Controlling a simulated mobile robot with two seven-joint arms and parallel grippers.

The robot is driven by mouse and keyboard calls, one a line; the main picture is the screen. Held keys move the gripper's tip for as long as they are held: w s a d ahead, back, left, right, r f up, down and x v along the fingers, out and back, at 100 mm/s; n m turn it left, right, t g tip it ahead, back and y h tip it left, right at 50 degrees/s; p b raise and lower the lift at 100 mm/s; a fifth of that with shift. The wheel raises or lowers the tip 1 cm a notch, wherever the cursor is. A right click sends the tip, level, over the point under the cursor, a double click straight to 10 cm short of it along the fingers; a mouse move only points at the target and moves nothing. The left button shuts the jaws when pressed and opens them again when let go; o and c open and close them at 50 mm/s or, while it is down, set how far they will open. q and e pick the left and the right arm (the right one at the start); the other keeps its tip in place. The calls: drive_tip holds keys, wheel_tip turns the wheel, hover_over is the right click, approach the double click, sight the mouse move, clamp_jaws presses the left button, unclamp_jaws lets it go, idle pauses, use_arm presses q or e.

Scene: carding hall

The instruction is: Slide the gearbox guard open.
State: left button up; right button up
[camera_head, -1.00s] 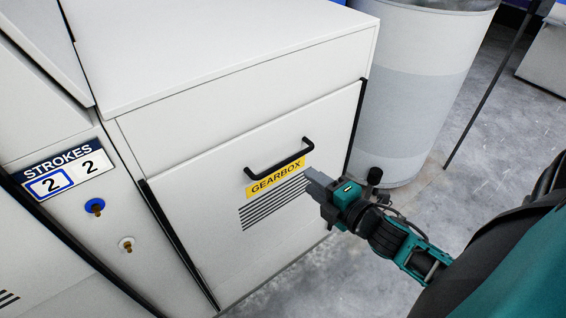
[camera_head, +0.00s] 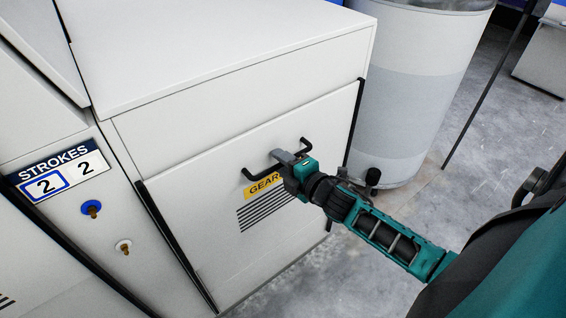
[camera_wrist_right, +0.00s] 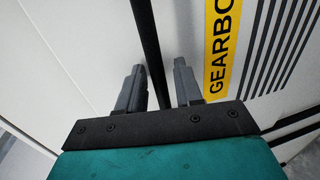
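The gearbox guard (camera_head: 190,200) is a white front panel with a yellow GEARBOX label (camera_head: 262,184) and black vent slots. It sits flush in the cabinet front. Its black bar handle (camera_head: 254,178) is partly hidden by my right gripper (camera_head: 285,157), which is at the handle. In the right wrist view the handle (camera_wrist_right: 149,40) runs between the two grey fingers (camera_wrist_right: 160,88). The fingers stand apart with small gaps beside the bar, so the gripper looks open around it. The label also shows there (camera_wrist_right: 218,50). My left gripper is not in view.
Dark vertical rails (camera_head: 178,245) edge the guard. A STROKES counter (camera_head: 58,175) reading 2 and 2, and blue (camera_head: 91,208) and white (camera_head: 124,246) fittings, are on the left. A grey-white drum (camera_head: 405,90) stands right of the cabinet. Concrete floor (camera_head: 480,170) is clear.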

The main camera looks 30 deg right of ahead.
clamp_jaws()
idle(0.4)
